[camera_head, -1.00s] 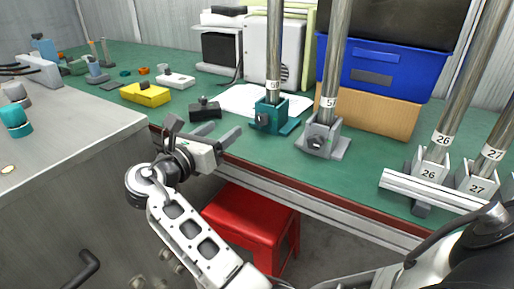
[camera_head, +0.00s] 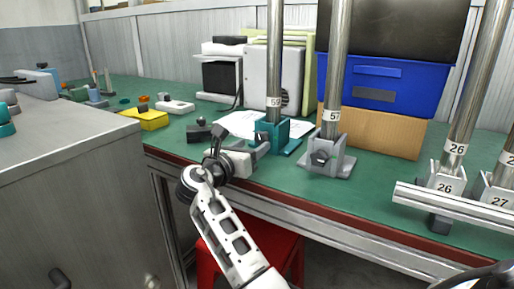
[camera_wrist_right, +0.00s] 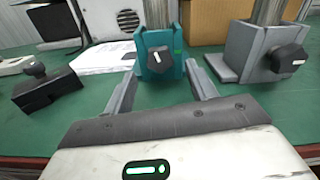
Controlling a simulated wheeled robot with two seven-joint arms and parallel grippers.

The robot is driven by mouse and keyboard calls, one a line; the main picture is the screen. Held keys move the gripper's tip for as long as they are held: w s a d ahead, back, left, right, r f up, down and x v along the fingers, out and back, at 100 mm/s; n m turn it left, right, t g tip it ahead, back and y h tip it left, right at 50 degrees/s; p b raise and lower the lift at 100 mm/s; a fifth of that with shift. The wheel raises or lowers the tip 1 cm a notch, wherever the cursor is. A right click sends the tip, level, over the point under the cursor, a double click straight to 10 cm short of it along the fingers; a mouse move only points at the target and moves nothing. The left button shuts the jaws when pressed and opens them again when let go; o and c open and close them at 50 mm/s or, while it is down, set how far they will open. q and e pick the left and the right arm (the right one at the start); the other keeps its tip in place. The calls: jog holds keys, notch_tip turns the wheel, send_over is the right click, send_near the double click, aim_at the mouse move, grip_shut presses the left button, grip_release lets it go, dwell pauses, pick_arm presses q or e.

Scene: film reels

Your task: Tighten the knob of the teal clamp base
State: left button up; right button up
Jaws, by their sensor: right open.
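The teal clamp base (camera_head: 287,134) stands on the green bench and holds an upright metal pole (camera_head: 274,60) labelled 59. Its dark knob (camera_wrist_right: 160,59) faces me in the right wrist view, with a white mark tilted slightly off upright. My right gripper (camera_head: 243,140) is at the bench front, just in front of and left of the teal base. In the right wrist view the gripper (camera_wrist_right: 161,76) is open and empty. Its two fingers point at the base, one on each side of the knob, apparently short of it. My left gripper is not in view.
A grey clamp base (camera_head: 333,160) with its own knob and pole stands to the right. A small black block with a knob (camera_wrist_right: 46,86) lies to the left. White paper (camera_head: 240,124) lies behind. Clamps labelled 26 and 27 hold a rail (camera_head: 470,208) at right.

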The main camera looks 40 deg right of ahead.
aim_at(260, 140)
jog(key=shift+b+x, duration=0.3)
jog(key=shift+x, duration=1.5)
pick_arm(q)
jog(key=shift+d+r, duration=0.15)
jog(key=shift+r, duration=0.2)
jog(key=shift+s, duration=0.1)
pick_arm(e)
jog(key=c, duration=1)
